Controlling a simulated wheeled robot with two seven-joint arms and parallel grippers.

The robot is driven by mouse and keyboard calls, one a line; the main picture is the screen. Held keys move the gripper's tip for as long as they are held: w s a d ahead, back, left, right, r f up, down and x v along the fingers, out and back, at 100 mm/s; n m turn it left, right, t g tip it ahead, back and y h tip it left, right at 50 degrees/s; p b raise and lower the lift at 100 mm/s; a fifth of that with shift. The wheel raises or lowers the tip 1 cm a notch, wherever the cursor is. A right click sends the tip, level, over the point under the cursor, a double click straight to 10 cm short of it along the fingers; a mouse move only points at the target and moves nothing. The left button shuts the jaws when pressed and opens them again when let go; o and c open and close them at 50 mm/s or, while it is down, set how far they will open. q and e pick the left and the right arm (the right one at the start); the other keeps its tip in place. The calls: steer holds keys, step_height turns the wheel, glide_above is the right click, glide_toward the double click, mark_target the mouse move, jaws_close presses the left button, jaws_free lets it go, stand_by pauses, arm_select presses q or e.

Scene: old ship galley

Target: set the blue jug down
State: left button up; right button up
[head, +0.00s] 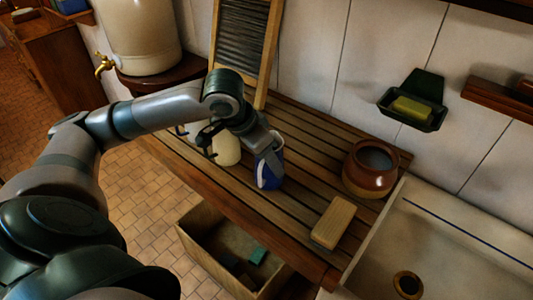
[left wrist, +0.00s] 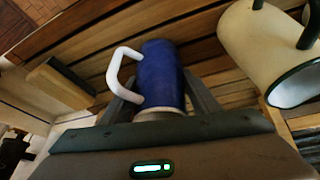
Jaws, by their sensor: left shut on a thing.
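The blue jug (head: 268,174) has a white rim and a white handle. It is between the fingers of my left gripper (head: 266,148), over the slatted wooden draining board (head: 290,119). In the left wrist view the jug (left wrist: 161,75) sits between the two fingers of the left gripper (left wrist: 163,92), its white handle to the left. The gripper is shut on it. I cannot tell whether its base touches the slats. My right gripper is not in view.
A cream jug (head: 228,150) stands close left of the blue jug. A brown pot (head: 370,180) and a wooden block (head: 334,222) are to the right, before the sink (head: 455,240). A washboard (head: 242,35) leans behind. A crate (head: 205,222) is below the board's front edge.

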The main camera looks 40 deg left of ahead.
arm_select(q)
steer(key=o, duration=1.7)
steer(key=shift+o, duration=0.2)
steer(key=shift+s+r, duration=0.15)
steer(key=shift+r, duration=0.35)
steer(key=b+v, duration=0.1)
steer(key=v, duration=1)
steer(key=shift+r, duration=0.1)
